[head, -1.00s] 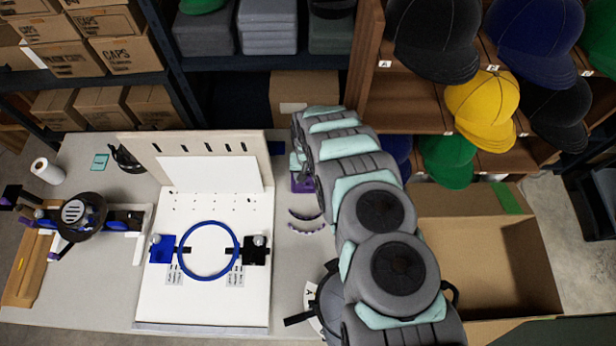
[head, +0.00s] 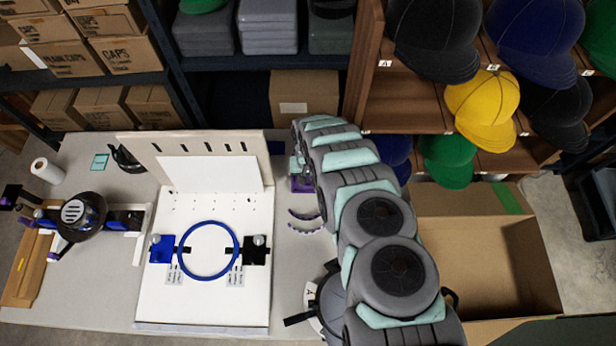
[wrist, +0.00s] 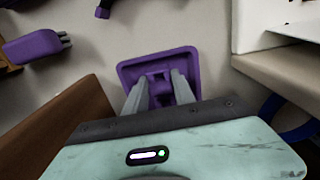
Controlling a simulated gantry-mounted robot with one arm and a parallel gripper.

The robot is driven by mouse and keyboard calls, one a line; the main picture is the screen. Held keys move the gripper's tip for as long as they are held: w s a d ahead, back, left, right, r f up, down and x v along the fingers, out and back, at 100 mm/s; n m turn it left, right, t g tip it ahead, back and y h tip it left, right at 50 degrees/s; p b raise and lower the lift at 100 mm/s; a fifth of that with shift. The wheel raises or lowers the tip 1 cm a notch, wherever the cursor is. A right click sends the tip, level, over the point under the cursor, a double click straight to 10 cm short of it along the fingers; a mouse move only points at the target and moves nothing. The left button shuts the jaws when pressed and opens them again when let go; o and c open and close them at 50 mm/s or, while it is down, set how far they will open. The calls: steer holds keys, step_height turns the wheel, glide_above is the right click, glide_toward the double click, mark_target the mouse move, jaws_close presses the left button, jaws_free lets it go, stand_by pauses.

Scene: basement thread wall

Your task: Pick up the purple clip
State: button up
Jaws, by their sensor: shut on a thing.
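In the wrist view, a shallow purple tray (wrist: 155,62) with a raised rim lies under my gripper (wrist: 161,80). The two grey fingers reach down into it, with a small purple clip (wrist: 160,91) between them. My gripper is shut on this clip; its lower part is partly hidden by the fingers and gripper body. It still appears low, at tray level. In the head view, the purple tray (head: 302,184) shows beside my arm's end, and the arm hides the fingers and the clip.
Curved strips with purple edges (head: 305,219) lie on the table nearer the front. A white board with a blue hoop (head: 237,253) stands to the left. An open cardboard box (head: 480,262) is at right. A purple piece with grey prongs (wrist: 35,47) shows in the wrist view.

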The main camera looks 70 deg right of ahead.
jaws_close()
steer(key=shift+r, duration=0.15)
steer(key=shift+r, duration=0.5)
step_height(320, 180, up, 7)
steer(key=shift+r, duration=0.1)
step_height(320, 180, up, 29)
steer(key=p, duration=2.3)
